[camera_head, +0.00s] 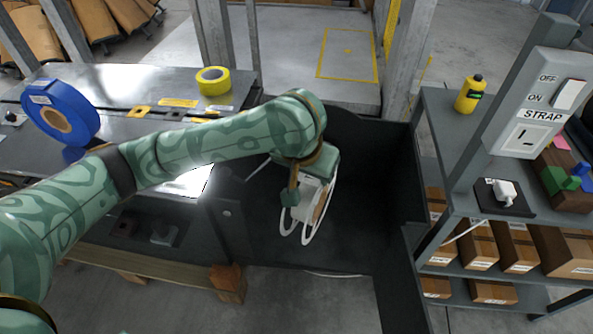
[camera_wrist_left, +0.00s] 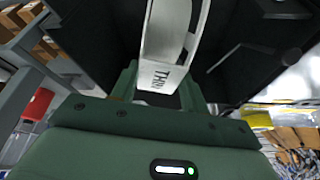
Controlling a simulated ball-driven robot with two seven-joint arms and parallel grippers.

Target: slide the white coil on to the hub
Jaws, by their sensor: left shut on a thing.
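My left gripper (camera_head: 298,192) is over the dark open bay (camera_head: 350,235) in the middle of the head view and is shut on the white coil (camera_head: 313,190). The coil hangs edge-on below the gripper, with a tan core partly showing on its right side. Thin white hoops show around and below the coil; I cannot tell whether they belong to it or to a holder. In the left wrist view the white coil (camera_wrist_left: 168,50) stands between the fingers, with black lettering on its rim. I cannot make out the hub. My right gripper is not in view.
A blue coil (camera_head: 85,112) and a yellow tape roll (camera_head: 213,80) are on the metal bench (camera_head: 130,85) at left. At right, a strap switch panel (camera_head: 535,105) and a yellow bottle (camera_head: 469,93) stand by shelves of cardboard boxes (camera_head: 480,245).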

